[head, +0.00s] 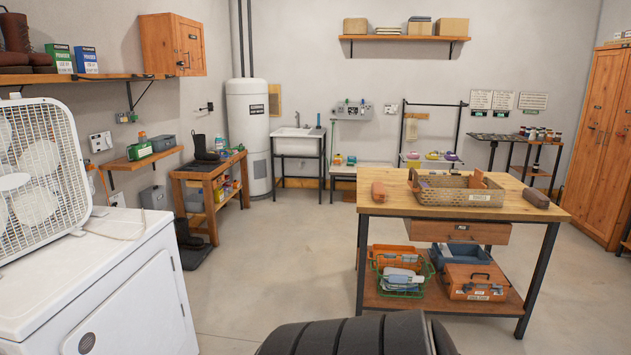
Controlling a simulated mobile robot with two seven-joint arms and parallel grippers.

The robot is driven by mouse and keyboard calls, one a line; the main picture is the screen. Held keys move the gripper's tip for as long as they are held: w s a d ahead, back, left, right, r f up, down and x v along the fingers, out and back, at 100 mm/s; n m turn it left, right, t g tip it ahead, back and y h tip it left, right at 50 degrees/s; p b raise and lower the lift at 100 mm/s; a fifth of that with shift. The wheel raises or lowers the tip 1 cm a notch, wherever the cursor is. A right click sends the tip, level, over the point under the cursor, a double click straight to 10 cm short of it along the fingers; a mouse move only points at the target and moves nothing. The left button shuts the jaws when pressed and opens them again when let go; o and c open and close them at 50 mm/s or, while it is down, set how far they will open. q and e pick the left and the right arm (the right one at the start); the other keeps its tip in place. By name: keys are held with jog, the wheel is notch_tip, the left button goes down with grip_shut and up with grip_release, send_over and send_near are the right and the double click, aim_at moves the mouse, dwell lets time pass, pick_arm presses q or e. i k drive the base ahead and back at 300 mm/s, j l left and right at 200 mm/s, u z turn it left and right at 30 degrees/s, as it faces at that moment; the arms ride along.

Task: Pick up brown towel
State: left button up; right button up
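A dark brown rolled bundle (537,198), which looks like a rolled towel, lies on the right end of the wooden worktable (445,207). I cannot tell for sure which of these is the brown towel. Neither of my grippers is in view.
The table's lower shelf holds a green wire basket (400,284), an orange toolbox (477,283) and a blue bin (462,252). A white washer (130,300) with a box fan (40,185) stands at the left. Open concrete floor (270,245) lies between washer and table.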

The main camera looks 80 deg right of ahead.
aim_at(538, 199)
jog(key=z, duration=2.95)
